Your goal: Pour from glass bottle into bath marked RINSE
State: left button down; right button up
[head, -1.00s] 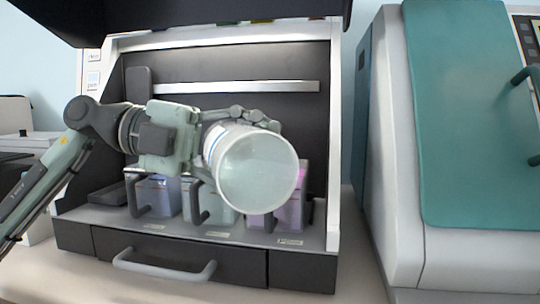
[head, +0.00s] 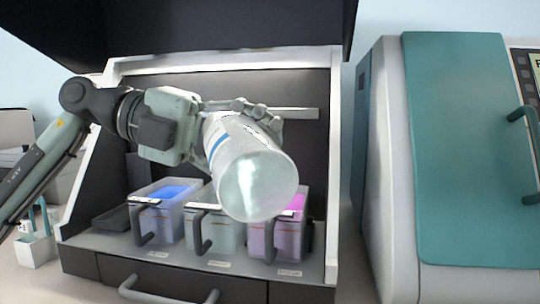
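My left gripper (head: 250,110) is shut on the glass bottle (head: 245,170), a large clear bottle with a blue-and-white label. It holds the bottle in the air in front of the staining cabinet, base towards me; the mouth is hidden. Three baths stand in a row in the cabinet: one with blue liquid (head: 168,190) on the left, a pale middle one (head: 222,236), and one with pink liquid (head: 290,225) on the right. The bottle covers parts of the middle and right baths in this view. The bath labels are too small to read. My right gripper is out of view.
The cabinet has a dark raised hood (head: 200,22), a pale back rail (head: 300,114) and a front drawer handle (head: 165,294). A teal-fronted machine (head: 460,150) stands to the right. A white holder (head: 36,248) stands at the lower left.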

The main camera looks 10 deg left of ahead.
pick_arm(q)
jog(key=shift+w+a+r+m+t+y, duration=0.2)
jog(key=shift+w+r+m+t+y, duration=0.15)
jog(key=shift+r+m, duration=0.25)
jog(key=shift+w+a+r+m+t+y, duration=0.15)
jog(key=shift+w+r+m+t+y, duration=0.15)
jog(key=shift+r+m, duration=0.3)
jog(key=shift+w+a+r+m+t+y, duration=0.35)
jog(key=shift+w+m, duration=0.2)
jog(key=shift+w, duration=0.1)
jog(key=shift+w+a+r+m+t+y, duration=0.3)
jog(key=shift+w+m, duration=0.25)
jog(key=shift+w, duration=0.05)
jog(key=w+a+m+t+y, duration=0.1)
jog(key=w+a+m+t, duration=0.1)
jog(key=w, duration=0.3)
jog(key=shift+w+a+r+m+t, duration=0.25)
jog(key=shift+a+m+t, duration=0.2)
jog(key=shift+m, duration=0.25)
